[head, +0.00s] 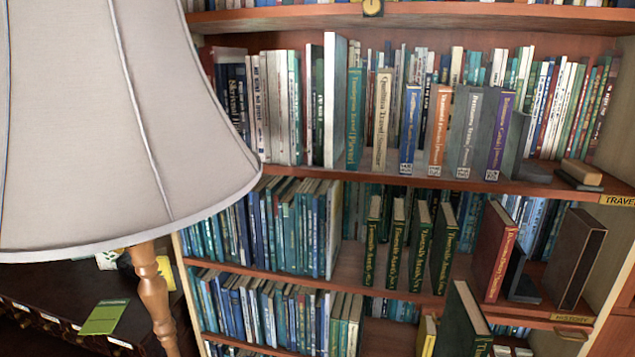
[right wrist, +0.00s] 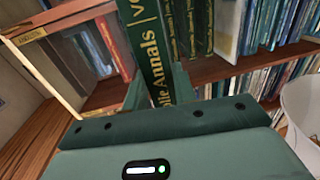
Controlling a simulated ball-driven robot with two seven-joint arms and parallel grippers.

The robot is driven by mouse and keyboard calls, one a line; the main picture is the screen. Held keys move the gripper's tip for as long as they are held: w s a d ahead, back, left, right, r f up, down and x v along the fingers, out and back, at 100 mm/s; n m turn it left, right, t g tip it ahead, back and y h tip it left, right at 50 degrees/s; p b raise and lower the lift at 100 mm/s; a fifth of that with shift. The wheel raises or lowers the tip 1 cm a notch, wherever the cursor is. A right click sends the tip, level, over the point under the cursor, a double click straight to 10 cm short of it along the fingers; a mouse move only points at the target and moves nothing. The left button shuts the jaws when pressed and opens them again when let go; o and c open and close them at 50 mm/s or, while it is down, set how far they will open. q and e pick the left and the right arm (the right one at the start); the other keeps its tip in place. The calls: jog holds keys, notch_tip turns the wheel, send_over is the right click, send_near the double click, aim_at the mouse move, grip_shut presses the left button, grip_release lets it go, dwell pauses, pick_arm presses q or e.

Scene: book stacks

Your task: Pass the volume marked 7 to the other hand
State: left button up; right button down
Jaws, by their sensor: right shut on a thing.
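A dark green book with gold lettering fills the top middle of the right wrist view (right wrist: 152,45). Its spine reads "...ile Annals" and "VO..."; the number is cut off. My right gripper (right wrist: 160,92) is shut on this book, one finger on each side of the spine. A dark green book with gold letters also rises from the bottom edge of the head view (head: 462,322), in front of the shelves; it looks like the same one. The right gripper is below the edge there. My left gripper is in neither view.
Several similar green volumes (head: 396,240) stand on the middle shelf beside a red book (head: 494,250). The bookcase (head: 345,270) is full of books. A large lampshade (head: 110,120) blocks the left side. A green booklet (head: 105,317) lies on a dark cabinet.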

jog(key=s+a+f+n+y+b, duration=0.1)
jog(key=s+a+f+y+b, duration=0.1)
jog(key=s+a+b, duration=0.4)
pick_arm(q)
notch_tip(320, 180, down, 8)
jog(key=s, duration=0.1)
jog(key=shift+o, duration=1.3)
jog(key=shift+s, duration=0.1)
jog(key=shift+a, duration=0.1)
pick_arm(e)
jog(key=a+r+n+g+y, duration=0.2)
jog(key=a+n+g+y, duration=0.4)
jog(key=a, duration=0.7)
jog(key=a+r+n+g+y, duration=0.3)
jog(key=a+n+g+y, duration=0.4)
jog(key=a+n+y, duration=0.2)
jog(key=a+y, duration=0.2)
jog(key=a, duration=0.1)
jog(key=shift+a+r, duration=0.25)
jog(key=shift+a, duration=0.1)
